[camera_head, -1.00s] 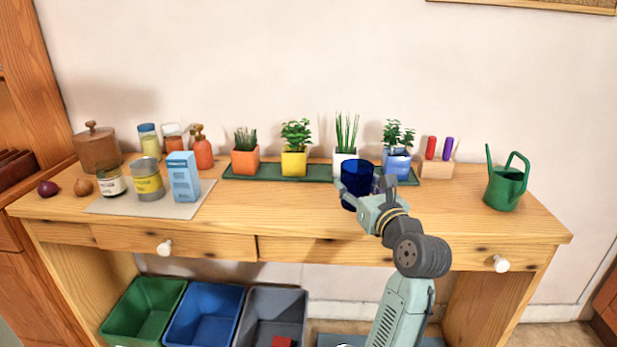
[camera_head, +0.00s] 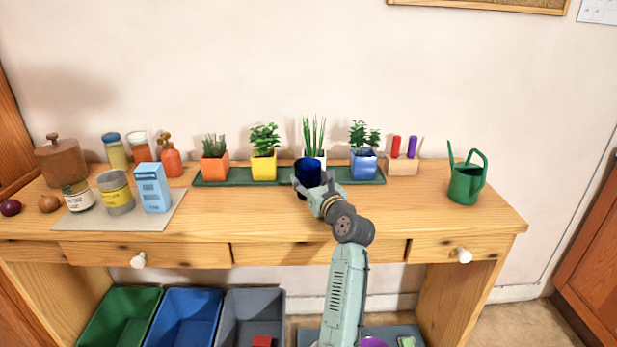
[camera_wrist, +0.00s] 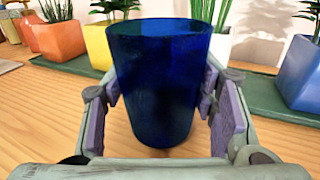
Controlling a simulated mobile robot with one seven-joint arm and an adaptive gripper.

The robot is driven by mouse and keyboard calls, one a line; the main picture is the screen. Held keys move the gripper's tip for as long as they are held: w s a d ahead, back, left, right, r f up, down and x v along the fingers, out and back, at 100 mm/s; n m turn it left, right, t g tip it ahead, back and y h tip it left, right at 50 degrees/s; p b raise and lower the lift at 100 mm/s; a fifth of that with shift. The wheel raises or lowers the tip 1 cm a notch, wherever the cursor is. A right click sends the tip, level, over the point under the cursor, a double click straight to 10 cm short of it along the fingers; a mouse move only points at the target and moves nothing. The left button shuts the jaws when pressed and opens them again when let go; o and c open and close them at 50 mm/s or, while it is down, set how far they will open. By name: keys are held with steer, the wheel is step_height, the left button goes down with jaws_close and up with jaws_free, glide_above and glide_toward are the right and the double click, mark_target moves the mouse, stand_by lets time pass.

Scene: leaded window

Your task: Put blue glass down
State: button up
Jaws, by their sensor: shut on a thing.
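The blue glass (camera_head: 307,173) is a dark, see-through tumbler, upright in my gripper (camera_head: 314,188) in the head view. In the wrist view the glass (camera_wrist: 158,85) fills the middle, with the pads of my gripper (camera_wrist: 160,112) on both sides of it. My gripper is shut on it. It is over the wooden table (camera_head: 400,215), in front of the white pot of the grass-like plant. I cannot tell whether its base touches the wood.
A green tray (camera_head: 345,178) with several potted plants runs behind the glass. A block with two markers (camera_head: 402,163) and a green watering can (camera_head: 467,180) stand to the right. Cans and a blue carton (camera_head: 152,187) stand on a mat at left. Bare wood lies between.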

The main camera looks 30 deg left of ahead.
steer(key=o, duration=1.5)
steer(key=shift+f, duration=0.1)
steer(key=shift+r, duration=0.2)
steer(key=b+v, duration=0.2)
steer(key=v, duration=0.8)
steer(key=shift+s+d+f, duration=0.1)
steer(key=shift+s+d, duration=0.05)
steer(key=shift+d, duration=0.1)
steer(key=shift+s+d, duration=0.5)
steer(key=shift+d, duration=0.05)
